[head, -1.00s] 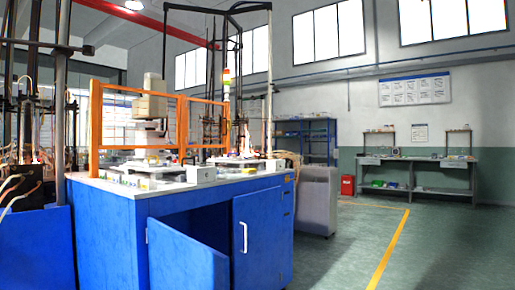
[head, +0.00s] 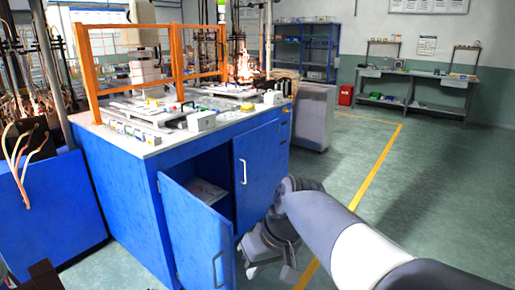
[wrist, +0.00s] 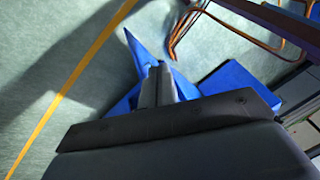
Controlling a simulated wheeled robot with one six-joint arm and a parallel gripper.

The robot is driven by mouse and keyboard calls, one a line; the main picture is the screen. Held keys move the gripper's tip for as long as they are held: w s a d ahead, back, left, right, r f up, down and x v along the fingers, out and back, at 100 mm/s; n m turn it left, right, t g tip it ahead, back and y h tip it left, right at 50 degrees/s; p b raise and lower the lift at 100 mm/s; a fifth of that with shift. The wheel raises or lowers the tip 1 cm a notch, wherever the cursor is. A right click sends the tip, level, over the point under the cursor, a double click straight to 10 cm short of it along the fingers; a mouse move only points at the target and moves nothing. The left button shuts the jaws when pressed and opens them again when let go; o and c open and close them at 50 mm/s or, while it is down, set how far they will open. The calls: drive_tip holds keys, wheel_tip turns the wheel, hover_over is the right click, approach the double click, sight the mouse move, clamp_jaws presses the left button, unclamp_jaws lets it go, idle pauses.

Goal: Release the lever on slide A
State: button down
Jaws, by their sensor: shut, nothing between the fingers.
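Two flat slide assemblies rest on the blue workbench's pale top in the head view: a nearer left one (head: 150,112) and a farther right one (head: 225,91). I cannot tell which is slide A, and any lever is too small to make out. My gripper (wrist: 158,82) is shut and empty in the wrist view, with its fingers together. In the head view my arm reaches in from the lower right, and its wrist end is low in front of the cabinet, well below and apart from the slides.
The blue workbench (head: 130,190) has an open cabinet door (head: 196,232) close to my arm's end. An orange guard frame (head: 90,80) stands behind the left slide. A grey cabinet (head: 312,115) stands beyond the bench. The green floor at right is clear, with a yellow line (head: 368,165).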

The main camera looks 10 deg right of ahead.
drive_tip(key=w+a+r+n+y+p, duration=0.1)
drive_tip(key=w+a+r+p, duration=0.1)
drive_tip(key=r+p, duration=0.4)
drive_tip(key=w+a+r+n+y+p, duration=0.1)
drive_tip(key=a+r+p, duration=0.3)
drive_tip(key=r, duration=1)
drive_tip(key=shift+w+r+y+p, duration=0.15)
drive_tip(key=shift+w+y+p, duration=0.3)
drive_tip(key=shift+p, duration=0.65)
drive_tip(key=shift+w+d, duration=0.1)
drive_tip(key=shift+w, duration=0.1)
